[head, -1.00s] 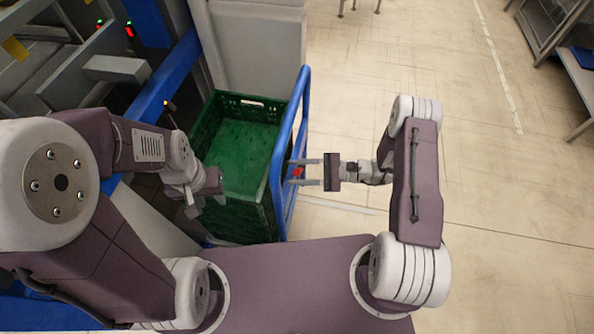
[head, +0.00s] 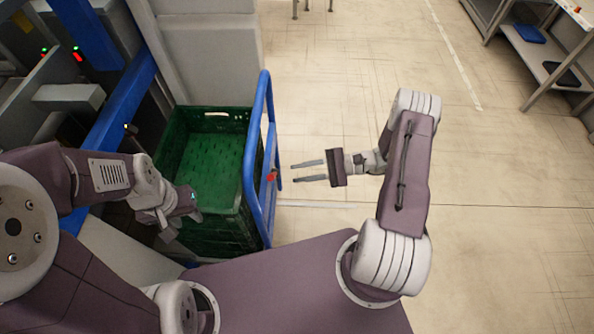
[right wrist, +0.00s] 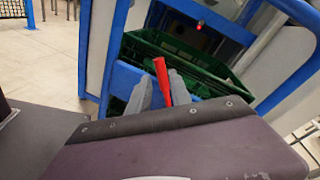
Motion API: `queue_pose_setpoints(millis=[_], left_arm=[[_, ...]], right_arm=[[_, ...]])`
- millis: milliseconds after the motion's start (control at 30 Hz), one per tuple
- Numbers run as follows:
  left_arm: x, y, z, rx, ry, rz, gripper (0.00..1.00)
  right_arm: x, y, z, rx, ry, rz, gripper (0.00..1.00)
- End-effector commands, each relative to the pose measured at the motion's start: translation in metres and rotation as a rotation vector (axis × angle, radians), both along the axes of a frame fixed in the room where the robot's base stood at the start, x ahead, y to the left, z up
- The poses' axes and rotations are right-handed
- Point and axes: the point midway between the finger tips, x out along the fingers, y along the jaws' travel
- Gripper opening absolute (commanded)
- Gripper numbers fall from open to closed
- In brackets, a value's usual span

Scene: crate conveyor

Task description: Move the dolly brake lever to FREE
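The red brake lever (head: 271,176) is on the right side of the blue dolly frame (head: 262,120). In the right wrist view the lever (right wrist: 162,80) stands up, slightly tilted, and appears between the two grey fingers. My right gripper (head: 293,174) is open and empty. In the head view its fingertips point at the lever from the right, with a small gap between. My left gripper (head: 182,221) is at the left edge of the green crate (head: 215,230); its fingers look apart and hold nothing visible. No FREE marking is legible.
The green crate sits left of the blue frame. Conveyor structure with a blue beam (head: 118,100) stands at the left. A shelf table (head: 560,70) is at the upper right. The floor right of my right arm is clear.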

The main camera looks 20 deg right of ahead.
Motion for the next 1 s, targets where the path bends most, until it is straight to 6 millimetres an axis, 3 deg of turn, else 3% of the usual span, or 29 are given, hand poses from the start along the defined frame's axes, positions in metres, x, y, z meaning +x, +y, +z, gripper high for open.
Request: queue_pose_setpoints(millis=[33, 67, 167, 200, 300, 367, 400, 533, 600, 733, 833, 1000], left_arm=[[0.0, 0.0, 0.0, 0.0, 0.0, 0.0, 0.36], [0.0, 0.0, 0.0, 0.0, 0.0, 0.0, 0.36], [0.0, 0.0, 0.0, 0.0, 0.0, 0.0, 0.36], [0.0, 0.0, 0.0, 0.0, 0.0, 0.0, 0.36], [0.0, 0.0, 0.018, 0.0, 0.0, 0.0, 0.36], [0.0, 0.0, 0.039, 0.0, 0.0, 0.0, 0.36], [0.0, 0.0, 0.058, 0.0, 0.0, 0.0, 0.36], [0.0, 0.0, 0.107, 0.0, -0.001, 0.0, 0.36], [0.0, 0.0, 0.13, 0.0, -0.001, 0.0, 0.36], [0.0, 0.0, 0.16, 0.0, 0.0, 0.0, 0.36], [0.0, 0.0, 0.167, 0.0, 0.0, 0.0, 0.36], [0.0, 0.0, 0.163, 0.0, 0.0, 0.0, 0.36]], right_arm=[[0.0, 0.0, -0.002, -0.012, -0.034, 0.004, 0.08], [0.0, 0.0, -0.004, -0.029, -0.074, 0.011, 0.0], [-0.009, -0.005, -0.025, -0.145, -0.281, 0.1, 0.0], [-0.013, -0.01, -0.036, -0.207, -0.391, 0.162, 0.0], [-0.014, -0.026, -0.041, -0.371, -0.709, 0.386, 0.0], [-0.008, -0.037, -0.032, -0.459, -0.92, 0.568, 0.0], [0.002, -0.044, -0.018, -0.515, -1.076, 0.716, 0.0], [0.042, -0.053, 0.033, -0.606, -1.434, 1.098, 0.0], [0.062, -0.047, 0.066, -0.628, -1.544, 1.234, 0.0], [0.083, -0.019, 0.117, -0.623, -1.646, 1.341, 0.0], [0.084, -0.003, 0.128, -0.602, -1.672, 1.367, 0.0], [0.083, 0.001, 0.124, -0.595, -1.675, 1.37, 0.0]])
